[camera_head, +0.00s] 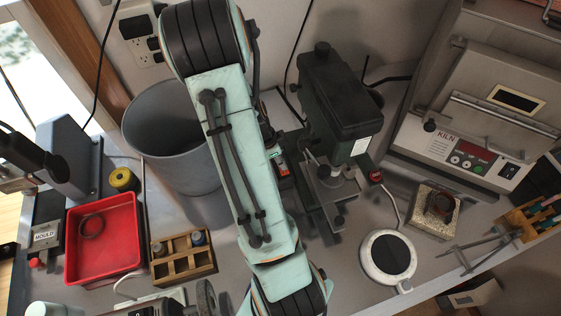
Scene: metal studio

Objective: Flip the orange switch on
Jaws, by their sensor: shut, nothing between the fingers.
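A small orange-red part (282,168) shows just right of my pale green arm link, beside the dark drill press. It looks like it may be the orange switch, but it is too small and too covered to tell its position. A small green patch shows just above it. My arm crosses the middle of the view from top to bottom. My gripper's fingers cannot be made out; my own arm link hides the space behind it.
The drill press (340,105) stands right of my arm, and a grey bin (165,135) left. A red tray (78,268) and wooden holder (184,268) are at lower left. A round white plate (388,258) and kiln (478,135) are at right. Some bench is clear around the plate.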

